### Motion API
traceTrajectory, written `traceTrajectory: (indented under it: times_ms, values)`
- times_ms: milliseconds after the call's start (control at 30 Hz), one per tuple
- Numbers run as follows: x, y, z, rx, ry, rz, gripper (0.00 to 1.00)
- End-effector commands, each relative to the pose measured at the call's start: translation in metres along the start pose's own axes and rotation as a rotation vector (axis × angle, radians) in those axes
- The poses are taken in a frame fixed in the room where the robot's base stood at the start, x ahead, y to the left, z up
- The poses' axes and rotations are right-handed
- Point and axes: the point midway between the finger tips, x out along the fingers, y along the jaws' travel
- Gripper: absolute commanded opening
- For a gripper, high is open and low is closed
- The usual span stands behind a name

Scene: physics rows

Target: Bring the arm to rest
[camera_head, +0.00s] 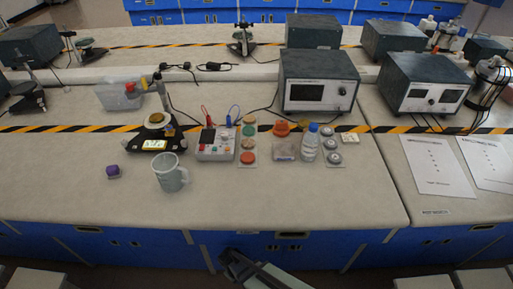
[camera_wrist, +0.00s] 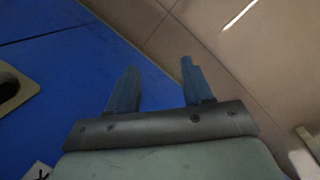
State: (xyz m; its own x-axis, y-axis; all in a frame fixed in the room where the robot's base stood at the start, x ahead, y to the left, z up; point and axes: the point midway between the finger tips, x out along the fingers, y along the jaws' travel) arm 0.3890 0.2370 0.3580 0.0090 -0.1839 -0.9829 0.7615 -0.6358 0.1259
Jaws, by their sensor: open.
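My gripper (camera_wrist: 157,85) shows in the wrist view with two blue-grey fingers spread apart and nothing between them. Beyond the fingers are the blue cabinet front and the brown tiled floor. In the head view, part of my arm (camera_head: 258,272) is at the bottom middle, in front of the blue cabinets and below the front edge of the bench. My fingertips cannot be made out clearly in the head view.
The bench top (camera_head: 90,205) stands behind my arm. Near its front are a clear beaker (camera_head: 170,175), a purple block (camera_head: 113,171), a scale (camera_head: 155,145), a control box (camera_head: 215,145) and a water bottle (camera_head: 310,143). The bench front right of the beaker is clear.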

Motion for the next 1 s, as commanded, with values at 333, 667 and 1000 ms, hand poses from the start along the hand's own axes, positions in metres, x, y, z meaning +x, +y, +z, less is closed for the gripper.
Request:
traceTrajectory:
  times_ms: [333,667,1000]
  values:
    - [0.011,0.021,0.088,0.203,-0.131,-0.152,0.51]
    - [0.007,0.026,0.167,0.416,-0.247,-0.312,0.51]
    - [-0.014,0.048,0.233,0.636,-0.379,-0.379,0.51]
